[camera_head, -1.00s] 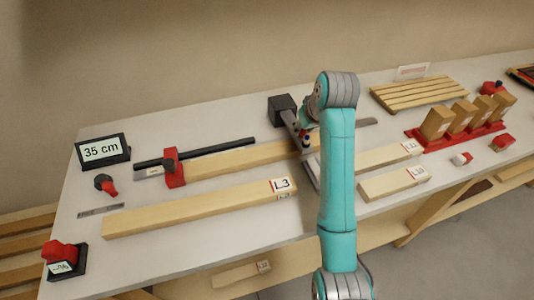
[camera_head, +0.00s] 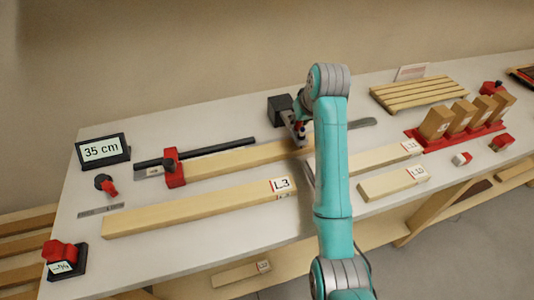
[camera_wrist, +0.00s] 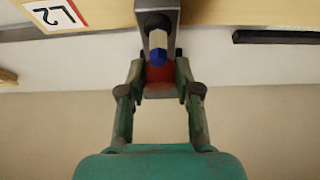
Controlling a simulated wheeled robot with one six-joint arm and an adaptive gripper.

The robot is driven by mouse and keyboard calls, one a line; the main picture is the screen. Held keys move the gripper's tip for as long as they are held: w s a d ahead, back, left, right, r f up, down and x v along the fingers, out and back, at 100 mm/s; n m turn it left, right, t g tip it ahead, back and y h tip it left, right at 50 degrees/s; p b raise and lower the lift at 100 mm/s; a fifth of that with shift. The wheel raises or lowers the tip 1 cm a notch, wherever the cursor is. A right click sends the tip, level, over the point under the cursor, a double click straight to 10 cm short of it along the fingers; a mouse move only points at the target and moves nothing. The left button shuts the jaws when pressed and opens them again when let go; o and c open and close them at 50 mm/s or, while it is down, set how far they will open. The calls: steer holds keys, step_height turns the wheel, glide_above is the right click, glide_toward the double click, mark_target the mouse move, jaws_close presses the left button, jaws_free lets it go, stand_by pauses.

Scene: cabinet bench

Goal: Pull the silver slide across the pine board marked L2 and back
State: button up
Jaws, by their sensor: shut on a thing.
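In the wrist view the board (camera_wrist: 240,10) runs along the top, with the label L2 (camera_wrist: 56,15) at upper left. The silver slide (camera_wrist: 158,14) lies across the board as a grey channel with a white, blue and red part at its near end. My gripper (camera_wrist: 160,82) is shut on that end of the slide. In the head view my gripper (camera_head: 300,132) is at the board's far edge, and my arm hides part of the slide and board.
A black block (camera_head: 281,107) stands just behind my gripper. A red stop (camera_head: 174,168) and a black rail (camera_head: 205,150) are at left. Board L3 (camera_head: 195,208) lies in front. A red rack (camera_head: 455,135) of wooden blocks stands at right. A display (camera_head: 102,149) reads 35 cm.

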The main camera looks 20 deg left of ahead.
steer(key=shift+w+a, duration=0.5)
steer(key=shift+w, duration=0.3)
steer(key=shift+w+a, duration=0.55)
steer(key=shift+w, duration=0.2)
steer(key=shift+w+a, duration=0.5)
steer(key=shift+w, duration=0.3)
steer(key=o, duration=1)
steer(key=shift+c, duration=0.2)
steer(key=shift+r, duration=0.15)
step_height(320, 180, up, 9)
